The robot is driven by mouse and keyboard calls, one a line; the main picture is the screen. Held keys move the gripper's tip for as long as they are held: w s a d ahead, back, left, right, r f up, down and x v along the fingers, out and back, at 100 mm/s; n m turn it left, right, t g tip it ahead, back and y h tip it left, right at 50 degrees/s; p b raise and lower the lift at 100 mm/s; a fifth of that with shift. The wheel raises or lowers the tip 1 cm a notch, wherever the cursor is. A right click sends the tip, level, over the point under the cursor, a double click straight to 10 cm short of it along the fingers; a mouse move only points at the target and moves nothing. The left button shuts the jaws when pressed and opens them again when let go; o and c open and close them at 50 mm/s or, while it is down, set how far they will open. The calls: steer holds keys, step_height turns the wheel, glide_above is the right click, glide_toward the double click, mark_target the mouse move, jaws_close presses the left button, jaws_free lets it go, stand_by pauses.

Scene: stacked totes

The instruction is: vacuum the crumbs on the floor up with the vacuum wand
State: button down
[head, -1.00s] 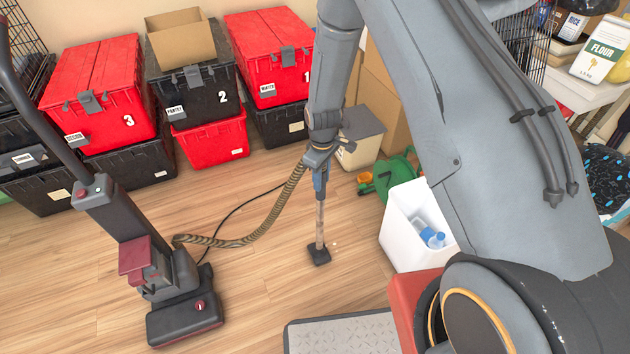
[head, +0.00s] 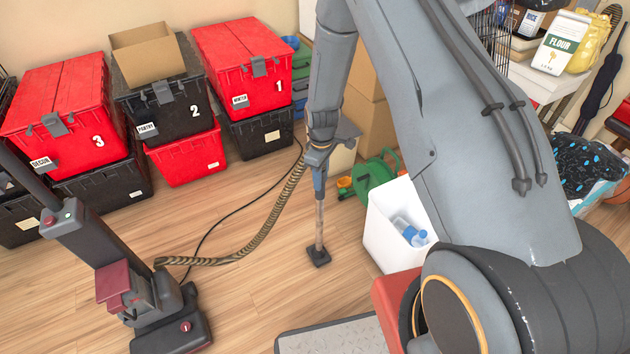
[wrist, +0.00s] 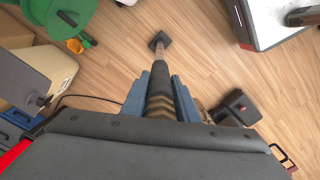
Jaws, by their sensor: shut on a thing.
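My gripper (head: 319,172) points down and is shut on the vacuum wand (head: 319,222). In the wrist view the blue fingers of my gripper (wrist: 160,98) close around the wand's dark, ribbed handle (wrist: 160,88). The wand stands nearly upright with its dark nozzle (head: 318,257) at the wooden floor; the nozzle also shows in the wrist view (wrist: 160,40). A ribbed hose (head: 255,243) links the wand to the upright vacuum (head: 150,290) at the lower left. I cannot make out crumbs in either current view; the floor under the nozzle is hidden.
Stacked red and black totes (head: 180,110) line the back wall. A dark cord (head: 225,215) crosses the floor. Open floor lies left of the nozzle.

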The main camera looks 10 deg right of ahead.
mark_target(323, 170)
steer(key=shift+w+d+r+p, duration=0.15)
steer(key=shift+r+p, duration=0.85)
steer(key=shift+r, duration=0.75)
steer(key=shift+s+d+r+m, duration=0.1)
steer(key=shift+s+r+m, duration=0.3)
steer(key=shift+s+r, duration=0.05)
steer(key=s+d+r+m+p, duration=0.1)
steer(key=s+d+r+m, duration=0.1)
steer(key=s+r+m, duration=0.7)
steer(key=s, duration=0.3)
steer(key=shift+r, duration=0.4)
steer(key=shift+s+a, duration=0.1)
steer(key=shift+s, duration=0.05)
